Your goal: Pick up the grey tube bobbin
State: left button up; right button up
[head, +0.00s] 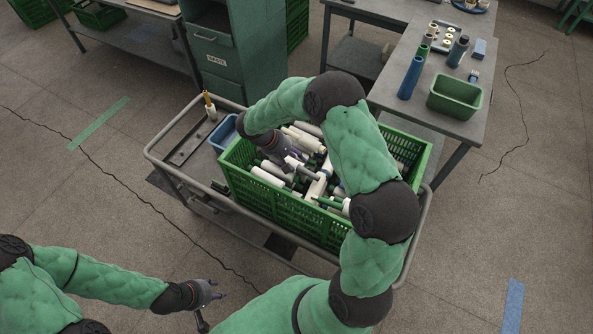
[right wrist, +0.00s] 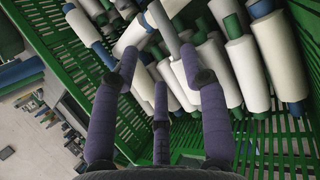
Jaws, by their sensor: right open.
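A grey tube bobbin (right wrist: 164,28) lies among white bobbins in the green crate (right wrist: 55,50). In the right wrist view its grey tube points down between and just beyond my fingertips. My right gripper (right wrist: 160,64) is open over it, one finger to each side and a third below; I cannot tell whether any finger touches it. In the head view my right gripper (head: 291,168) reaches down into the crate (head: 290,218), and my arm hides much of the crate's right part. My left gripper (head: 214,291) hangs at the lower left, away from the crate; its finger opening is unclear.
The crate stands on a railed cart (head: 152,158) beside a blue bin (head: 224,134). A grey table (head: 440,125) at the upper right carries a green bin (head: 455,97), a blue tube (head: 411,78) and several small bobbins. A green cabinet (head: 225,60) stands behind.

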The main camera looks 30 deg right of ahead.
aim_at(309, 171)
jog(key=b+x, duration=0.1)
jog(key=x, duration=0.4)
jog(key=shift+d+f, duration=0.1)
jog(key=shift+f, duration=0.2)
jog(key=shift+w+b+x, duration=0.2)
jog(key=shift+b+x, duration=0.05)
jog(key=shift+x, duration=1.15)
jog(key=shift+w+b+x, duration=0.2)
jog(key=shift+b+x, duration=0.05)
jog(key=shift+x, duration=1.1)
grip_shut()
